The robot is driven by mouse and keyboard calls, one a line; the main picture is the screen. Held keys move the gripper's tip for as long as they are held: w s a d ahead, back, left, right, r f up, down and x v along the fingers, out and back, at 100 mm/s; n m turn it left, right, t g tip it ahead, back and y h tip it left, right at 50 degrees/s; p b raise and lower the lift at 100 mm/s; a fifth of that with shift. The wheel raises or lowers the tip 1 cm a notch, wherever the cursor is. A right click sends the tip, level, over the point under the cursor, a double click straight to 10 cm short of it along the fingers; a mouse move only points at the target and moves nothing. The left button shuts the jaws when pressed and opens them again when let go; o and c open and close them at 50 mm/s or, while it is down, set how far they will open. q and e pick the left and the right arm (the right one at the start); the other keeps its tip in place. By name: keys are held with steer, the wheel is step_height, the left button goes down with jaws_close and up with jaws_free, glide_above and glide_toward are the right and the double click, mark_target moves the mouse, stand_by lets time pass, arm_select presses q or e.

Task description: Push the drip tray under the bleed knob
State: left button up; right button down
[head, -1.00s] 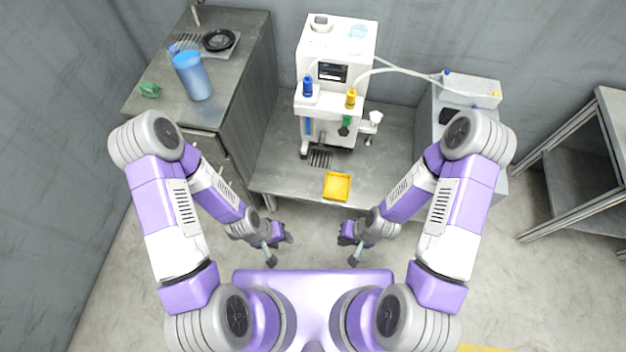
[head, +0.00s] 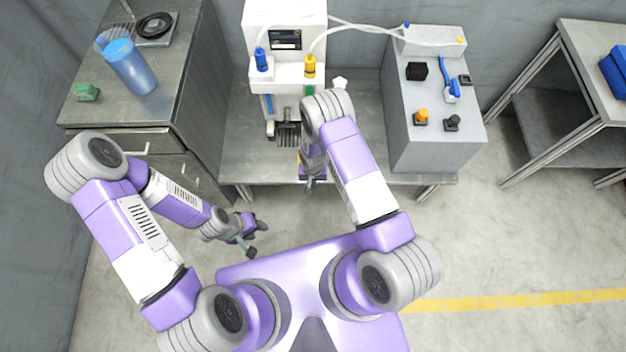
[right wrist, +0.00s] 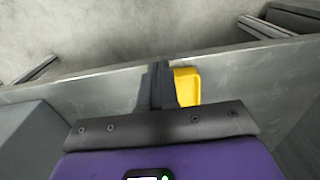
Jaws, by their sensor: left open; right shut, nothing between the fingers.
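The drip tray, a yellow square tray (right wrist: 188,86), lies on the metal table near its front edge. In the head view only a yellow sliver (head: 299,158) shows beside my right forearm. My right gripper (right wrist: 158,85) is shut and empty, with its fingers against or just over the tray's left part in the right wrist view; contact cannot be told. In the head view it is low over the table front (head: 309,183). My left gripper (head: 256,238) is open and empty, away from the table. The bleed knob cannot be made out surely; my right arm covers the machine's lower right.
The white machine (head: 285,75) with blue and yellow bottles stands behind a dark slotted grille (head: 288,133). A grey control box (head: 435,140) stands on the right, a cabinet (head: 165,100) with a blue cup (head: 130,68) on the left.

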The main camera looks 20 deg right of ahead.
steer(key=w+d+f+b, duration=0.1)
steer(key=w+f+b, duration=0.2)
steer(key=f, duration=0.5)
steer(key=shift+w+b, duration=0.4)
steer(key=shift+b, duration=0.3)
